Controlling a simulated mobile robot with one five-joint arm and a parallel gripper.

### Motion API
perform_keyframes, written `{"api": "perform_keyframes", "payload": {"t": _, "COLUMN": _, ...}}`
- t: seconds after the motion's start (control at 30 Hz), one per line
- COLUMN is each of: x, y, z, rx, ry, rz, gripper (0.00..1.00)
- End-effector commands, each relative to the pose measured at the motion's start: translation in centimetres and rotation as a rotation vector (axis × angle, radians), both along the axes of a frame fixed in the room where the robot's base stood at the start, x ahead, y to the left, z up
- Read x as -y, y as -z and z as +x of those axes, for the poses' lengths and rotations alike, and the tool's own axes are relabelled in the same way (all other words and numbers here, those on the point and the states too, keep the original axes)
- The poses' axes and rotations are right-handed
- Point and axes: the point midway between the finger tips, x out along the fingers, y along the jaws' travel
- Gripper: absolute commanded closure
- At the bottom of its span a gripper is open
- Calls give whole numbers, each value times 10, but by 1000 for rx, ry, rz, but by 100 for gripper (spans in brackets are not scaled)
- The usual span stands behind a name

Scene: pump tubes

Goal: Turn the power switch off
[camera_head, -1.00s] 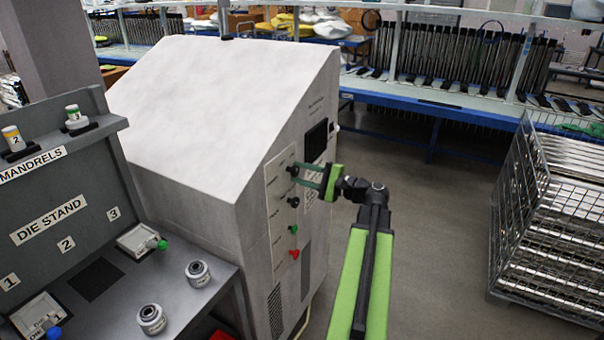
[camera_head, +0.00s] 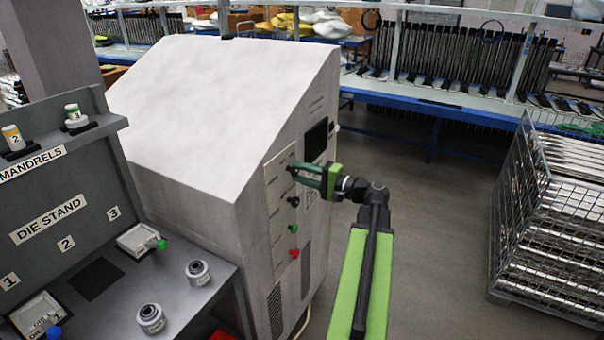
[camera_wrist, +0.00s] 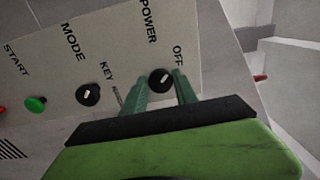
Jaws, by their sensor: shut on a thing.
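The power switch (camera_wrist: 161,81) is a round black knob with a pale mark, on the light panel between the words POWER and OFF in the wrist view. My gripper (camera_wrist: 160,82) has its two green fingers on either side of this knob and is shut on it. In the head view my gripper (camera_head: 296,169) reaches from the right to the upper part of the control panel. The fingers cover most of the knob there. The pale mark on the knob is small, so its exact setting is hard to read.
Below the switch on the cabinet (camera_head: 222,95) are a black mode knob (camera_head: 293,201), a green start button (camera_head: 293,229) and a red button (camera_head: 294,253). A grey die stand (camera_head: 125,262) is at left. A wire crate (camera_head: 548,215) stands right; floor between is clear.

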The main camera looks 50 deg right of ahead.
Motion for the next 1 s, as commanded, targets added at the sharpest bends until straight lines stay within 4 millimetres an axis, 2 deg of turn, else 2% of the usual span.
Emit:
{"api": "perform_keyframes", "payload": {"t": 0.27, "x": 0, "y": 0, "z": 0, "rx": -1, "ry": 0, "rz": -1, "gripper": 100}}
{"api": "perform_keyframes", "payload": {"t": 0.3, "x": 0, "y": 0, "z": 0, "rx": -1, "ry": 0, "rz": -1, "gripper": 63}}
{"api": "perform_keyframes", "payload": {"t": 0.43, "x": 0, "y": 0, "z": 0, "rx": -1, "ry": 0, "rz": -1, "gripper": 46}}
{"api": "perform_keyframes", "payload": {"t": 0.77, "x": 1, "y": 0, "z": -2, "rx": 0, "ry": 0, "rz": 0, "gripper": 45}}
{"api": "perform_keyframes", "payload": {"t": 0.87, "x": 3, "y": 0, "z": -13, "rx": 0, "ry": 2, "rz": 0, "gripper": 45}}
{"api": "perform_keyframes", "payload": {"t": 1.0, "x": 12, "y": 0, "z": -46, "rx": 0, "ry": 4, "rz": 0, "gripper": 45}}
